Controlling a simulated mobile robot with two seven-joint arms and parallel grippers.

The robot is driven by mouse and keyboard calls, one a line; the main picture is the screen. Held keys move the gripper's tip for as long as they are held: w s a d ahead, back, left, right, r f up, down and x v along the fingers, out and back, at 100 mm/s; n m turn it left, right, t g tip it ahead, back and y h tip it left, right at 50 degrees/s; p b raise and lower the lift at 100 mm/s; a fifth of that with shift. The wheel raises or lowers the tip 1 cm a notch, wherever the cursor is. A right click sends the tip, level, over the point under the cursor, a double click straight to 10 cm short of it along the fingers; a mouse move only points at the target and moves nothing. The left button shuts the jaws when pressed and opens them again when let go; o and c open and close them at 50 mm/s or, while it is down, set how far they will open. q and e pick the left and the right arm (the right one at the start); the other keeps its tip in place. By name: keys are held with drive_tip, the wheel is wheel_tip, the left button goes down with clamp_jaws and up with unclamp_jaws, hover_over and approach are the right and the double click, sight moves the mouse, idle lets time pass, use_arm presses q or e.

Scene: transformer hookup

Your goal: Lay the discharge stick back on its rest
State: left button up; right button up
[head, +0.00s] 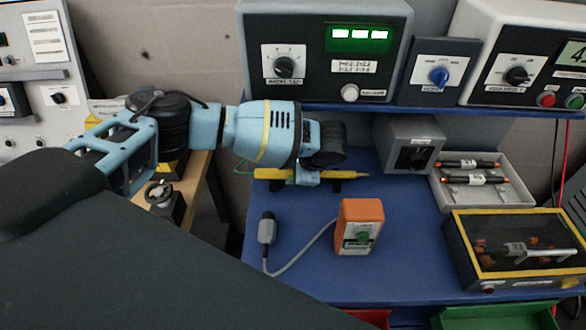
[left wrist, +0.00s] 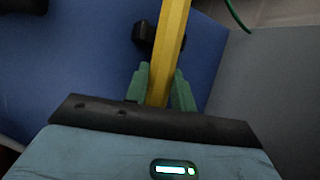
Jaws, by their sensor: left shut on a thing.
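The discharge stick (head: 350,174) is a yellow rod lying roughly level over the back of the blue bench, its thin tip pointing right. My left gripper (head: 307,178) is shut on it. In the left wrist view, the green fingers (left wrist: 161,90) sit on either side of the yellow shaft (left wrist: 172,40). Part of the rest shows as a black block (head: 335,186) under the stick; in the left wrist view a black block (left wrist: 143,36) shows beside and partly behind the shaft. I cannot tell whether stick and rest touch. My right gripper is not in view.
An orange box (head: 360,226) with a cable to a grey probe (head: 267,230) stands in front. A grey switch box (head: 408,143), a tray (head: 470,197) with dark rods and a yellow-edged case (head: 515,248) are to the right. Instruments stand on the shelf above.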

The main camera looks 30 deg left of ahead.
use_arm(q)
drive_tip(key=o, duration=1.1)
drive_tip(key=shift+c, duration=0.2)
drive_tip(key=v, duration=0.7)
drive_tip(key=shift+d+r+p, duration=0.15)
drive_tip(key=shift+r+p, duration=0.15)
drive_tip(key=shift+r, duration=0.05)
drive_tip(key=shift+s, duration=0.15)
